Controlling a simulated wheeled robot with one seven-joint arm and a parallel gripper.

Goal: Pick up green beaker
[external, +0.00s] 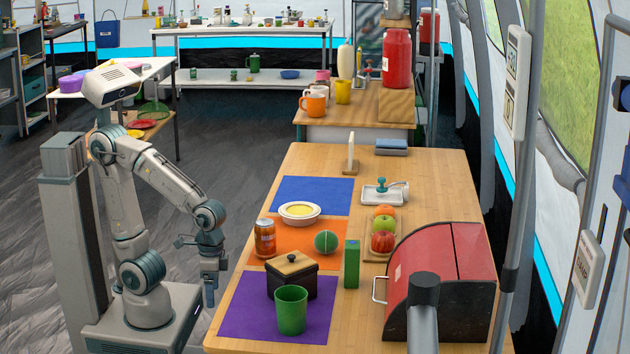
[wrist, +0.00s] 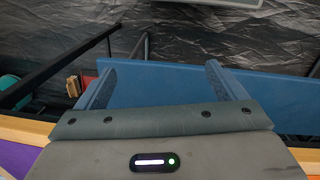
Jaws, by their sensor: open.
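The green beaker (external: 291,311) stands upright on the purple mat (external: 243,307) near the table's front, in the external view. My gripper (external: 210,297) hangs beside the table's left edge, left of the beaker and apart from it, fingers pointing down. In the wrist view my gripper's two fingers (wrist: 158,88) are spread with nothing between them. The beaker does not show in the wrist view.
A dark pot with a wooden lid (external: 292,275) stands just behind the beaker. A green box (external: 351,264), an orange can (external: 264,238) and a green ball (external: 325,242) are farther back. A red bread box (external: 446,280) stands at right. Bare table lies right of the purple mat.

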